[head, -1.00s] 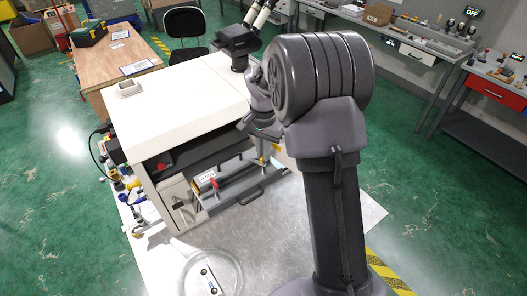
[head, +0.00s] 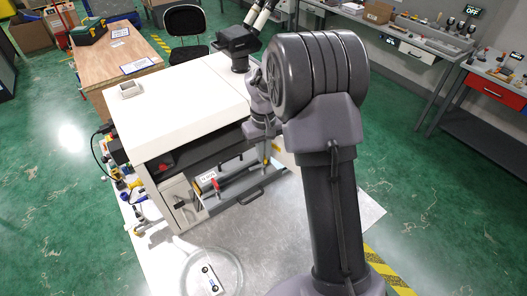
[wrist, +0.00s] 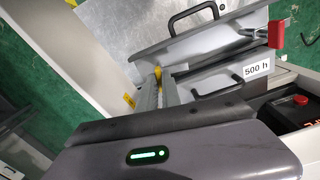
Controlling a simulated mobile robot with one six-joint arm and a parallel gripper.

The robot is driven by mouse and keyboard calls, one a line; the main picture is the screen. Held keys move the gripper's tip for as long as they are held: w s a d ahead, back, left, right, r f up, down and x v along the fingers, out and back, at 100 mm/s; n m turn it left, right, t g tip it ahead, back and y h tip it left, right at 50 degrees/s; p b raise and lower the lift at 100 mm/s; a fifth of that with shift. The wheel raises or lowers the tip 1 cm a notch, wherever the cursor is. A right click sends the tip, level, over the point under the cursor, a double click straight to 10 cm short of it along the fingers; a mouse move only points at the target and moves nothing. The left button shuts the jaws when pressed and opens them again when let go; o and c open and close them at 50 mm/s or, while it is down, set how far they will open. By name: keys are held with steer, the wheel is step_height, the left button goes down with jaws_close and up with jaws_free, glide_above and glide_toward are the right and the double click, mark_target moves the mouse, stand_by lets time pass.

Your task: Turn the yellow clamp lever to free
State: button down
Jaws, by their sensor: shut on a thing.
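The yellow clamp lever (wrist: 158,73) shows as a small yellow piece between my fingertips in the wrist view. My gripper (wrist: 161,84) is shut on it, and the fingers hide most of the lever. In the head view my gripper (head: 267,150) points down at the right end of the machine's open front, with a bit of yellow at its tips. The lever's exact angle cannot be told.
A grey drawer front with a black handle (wrist: 197,15) lies just beyond the fingers. A red-handled lever (wrist: 276,34) and a "500 h" label (wrist: 257,69) are to the right. The white machine (head: 175,100) stands left of my arm. A round clear dish (head: 211,272) lies in front.

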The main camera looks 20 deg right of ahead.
steer(key=shift+n, duration=0.9)
steer(key=c, duration=1.5)
jaws_free()
steer(key=shift+c, duration=0.2)
steer(key=shift+r, duration=0.15)
step_height(320, 180, up, 17)
steer(key=p, duration=0.1)
steer(key=shift+r, duration=0.1)
